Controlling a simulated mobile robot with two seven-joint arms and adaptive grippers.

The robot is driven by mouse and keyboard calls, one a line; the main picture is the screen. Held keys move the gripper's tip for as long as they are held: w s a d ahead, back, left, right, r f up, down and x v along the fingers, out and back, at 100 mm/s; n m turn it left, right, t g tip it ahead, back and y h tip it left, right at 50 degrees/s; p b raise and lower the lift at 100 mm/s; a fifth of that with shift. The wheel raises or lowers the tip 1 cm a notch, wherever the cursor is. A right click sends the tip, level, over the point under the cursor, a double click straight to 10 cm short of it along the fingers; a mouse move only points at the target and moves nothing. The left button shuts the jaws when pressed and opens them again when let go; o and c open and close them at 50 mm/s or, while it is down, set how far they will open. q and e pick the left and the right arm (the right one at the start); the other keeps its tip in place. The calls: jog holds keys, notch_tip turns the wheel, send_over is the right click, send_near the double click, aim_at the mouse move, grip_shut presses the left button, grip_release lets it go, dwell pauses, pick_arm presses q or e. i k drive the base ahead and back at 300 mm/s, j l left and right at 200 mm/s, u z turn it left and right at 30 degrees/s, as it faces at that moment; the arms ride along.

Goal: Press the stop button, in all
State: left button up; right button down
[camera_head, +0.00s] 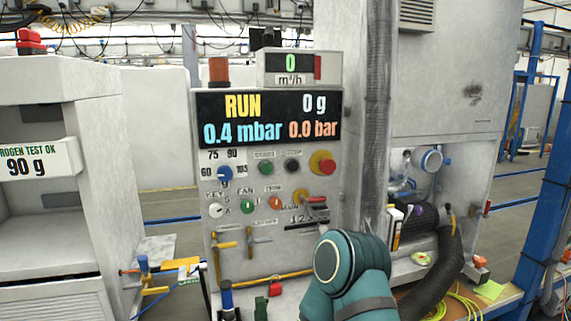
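The control panel (225,190) stands upright in the middle of the head view. The stop button (292,167) is a small black round button under a label that appears to read STOP. It sits between a green button (266,168) labelled START and a red mushroom button (322,163) on a yellow base. No gripper touches the stop button, and nothing covers it. One of my teal arms (350,275) rises from the bottom, right of centre, below the panel's lower right part. I see no gripper fingers of either arm.
The panel display (268,118) reads RUN, 0 g, 0.4 mbar and 0.0 bar. A blue knob (225,174), small fan controls and a red-handled switch (314,199) are near the buttons. A grey corrugated hose (377,120) runs vertically right of the panel. A white cabinet (100,150) stands left.

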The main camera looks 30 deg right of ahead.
aim_at(293, 166)
jog(key=i+l+u, duration=0.25)
jog(key=l, duration=0.3)
jog(key=l+u, duration=0.2)
jog(key=l, duration=0.4)
jog(key=i+l+u, duration=0.1)
jog(key=l+u, duration=0.15)
jog(key=l, duration=0.35)
